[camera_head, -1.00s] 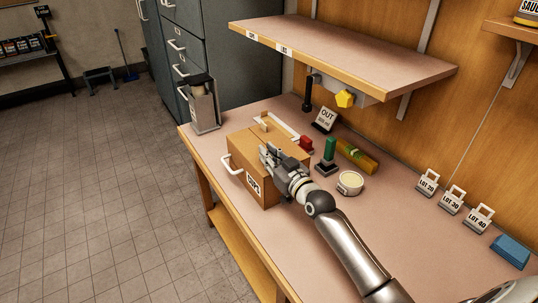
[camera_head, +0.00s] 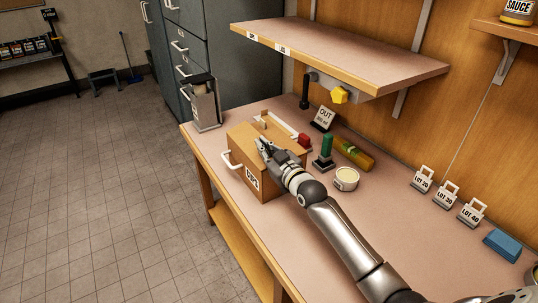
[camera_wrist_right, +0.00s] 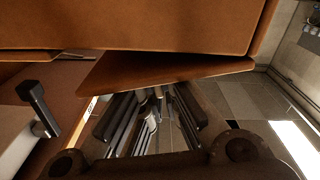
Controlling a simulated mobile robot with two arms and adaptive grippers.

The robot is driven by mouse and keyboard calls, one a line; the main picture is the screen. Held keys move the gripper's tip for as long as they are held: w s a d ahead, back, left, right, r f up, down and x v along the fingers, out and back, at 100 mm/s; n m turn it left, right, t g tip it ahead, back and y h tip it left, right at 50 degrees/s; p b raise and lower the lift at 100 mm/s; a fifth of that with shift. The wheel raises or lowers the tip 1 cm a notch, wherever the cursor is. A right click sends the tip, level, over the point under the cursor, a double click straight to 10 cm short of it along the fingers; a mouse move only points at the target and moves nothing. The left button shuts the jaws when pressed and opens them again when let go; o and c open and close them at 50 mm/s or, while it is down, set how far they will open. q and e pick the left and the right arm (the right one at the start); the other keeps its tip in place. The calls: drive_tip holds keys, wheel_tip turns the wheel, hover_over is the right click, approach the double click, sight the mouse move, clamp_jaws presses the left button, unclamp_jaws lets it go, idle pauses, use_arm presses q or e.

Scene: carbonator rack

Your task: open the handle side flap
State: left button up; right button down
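The cardboard box (camera_head: 240,175) stands near the bench's front edge, with a white handle (camera_head: 231,161) on its left side and a printed label on its front face. My right gripper (camera_head: 264,146) is at the box top, its arm coming from the lower right. In the right wrist view a brown cardboard flap (camera_wrist_right: 165,68) lies tilted across the fingertips, beside a wider cardboard panel (camera_wrist_right: 130,25). The gripper's two dark finger pads (camera_wrist_right: 150,112) stand apart, with no object clearly between them. Whether they touch the flap is unclear. My left gripper is out of view.
Right of the box are a red item (camera_head: 304,140), a green-handled stamp (camera_head: 326,150), a round tub (camera_head: 346,179) and a yellow-green roll (camera_head: 354,153). A metal canister (camera_head: 204,106) stands left. A shelf (camera_head: 340,58) overhangs the back.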

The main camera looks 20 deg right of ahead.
drive_tip(key=shift+s+a+r+n+p, duration=0.2)
drive_tip(key=shift+a+r+n+p, duration=0.3)
drive_tip(key=shift+n, duration=0.5)
drive_tip(key=shift+a+r+n, duration=0.1)
drive_tip(key=shift+r+n, duration=0.1)
drive_tip(key=shift+n, duration=0.3)
drive_tip(key=shift+w+a+n+p, duration=0.1)
drive_tip(key=shift+a+n+p, duration=0.35)
drive_tip(key=shift+n+p, duration=0.3)
drive_tip(key=shift+a+r+n, duration=0.1)
drive_tip(key=shift+a+n, duration=0.35)
drive_tip(key=shift+n, duration=0.6)
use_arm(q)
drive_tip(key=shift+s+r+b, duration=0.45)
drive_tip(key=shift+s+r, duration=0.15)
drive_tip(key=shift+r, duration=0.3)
use_arm(e)
drive_tip(key=s+a+f+n, duration=0.1)
drive_tip(key=a+f+n, duration=0.2)
drive_tip(key=n, duration=1)
drive_tip(key=shift+a, duration=1.4)
drive_tip(key=shift+f+n, duration=0.1)
drive_tip(key=shift+n, duration=0.2)
